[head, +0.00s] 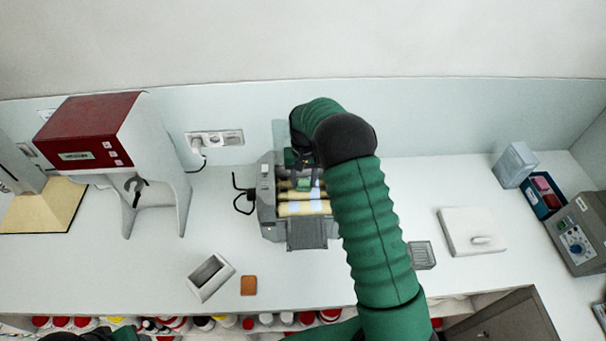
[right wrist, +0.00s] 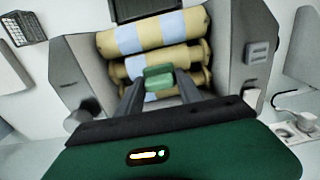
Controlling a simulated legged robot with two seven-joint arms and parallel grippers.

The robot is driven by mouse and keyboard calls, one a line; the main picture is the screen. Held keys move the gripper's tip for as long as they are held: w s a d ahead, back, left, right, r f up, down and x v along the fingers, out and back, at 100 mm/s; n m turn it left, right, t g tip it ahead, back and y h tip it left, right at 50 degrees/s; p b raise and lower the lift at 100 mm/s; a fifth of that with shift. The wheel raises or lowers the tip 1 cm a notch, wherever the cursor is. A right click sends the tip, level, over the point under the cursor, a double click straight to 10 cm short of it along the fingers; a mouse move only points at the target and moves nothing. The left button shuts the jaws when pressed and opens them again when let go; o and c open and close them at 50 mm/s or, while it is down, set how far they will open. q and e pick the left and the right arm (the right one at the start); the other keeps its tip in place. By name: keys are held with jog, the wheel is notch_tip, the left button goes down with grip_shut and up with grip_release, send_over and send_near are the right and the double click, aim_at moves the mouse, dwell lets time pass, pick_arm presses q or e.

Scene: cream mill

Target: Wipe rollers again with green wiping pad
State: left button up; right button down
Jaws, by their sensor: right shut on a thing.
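The mill's rollers (head: 304,208) show in the head view as cream cylinders with pale blue bands, set in a grey mill (head: 267,208) on the counter. In the right wrist view three rollers (right wrist: 187,28) lie between the grey side walls. My right gripper (head: 304,181) reaches down over the rollers from above. It is shut on the green wiping pad (right wrist: 158,77), which sits over the middle and rear rollers in the right wrist view. Whether the pad touches them I cannot tell. My right arm hides the mill's right side in the head view. My left gripper is not in view.
A red and white machine (head: 95,130) stands at the left. A small grey open box (head: 210,277) and an orange-brown square (head: 248,285) lie in front. A wire basket (head: 422,255), a white board (head: 477,232) and a control box (head: 580,238) are at the right.

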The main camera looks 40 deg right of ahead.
aim_at(305, 204)
jog(key=shift+s+a, duration=0.45)
jog(key=shift+s, duration=0.25)
jog(key=shift+s+a, duration=0.45)
jog(key=shift+s, duration=0.25)
jog(key=shift+s+a, duration=0.4)
jog(key=shift+s, duration=0.3)
jog(key=shift+s+a, duration=0.4)
jog(key=shift+s, duration=0.25)
jog(key=shift+r, duration=0.1)
notch_tip(305, 204, up, 8)
jog(key=p, duration=0.6)
jog(key=shift+w, duration=0.1)
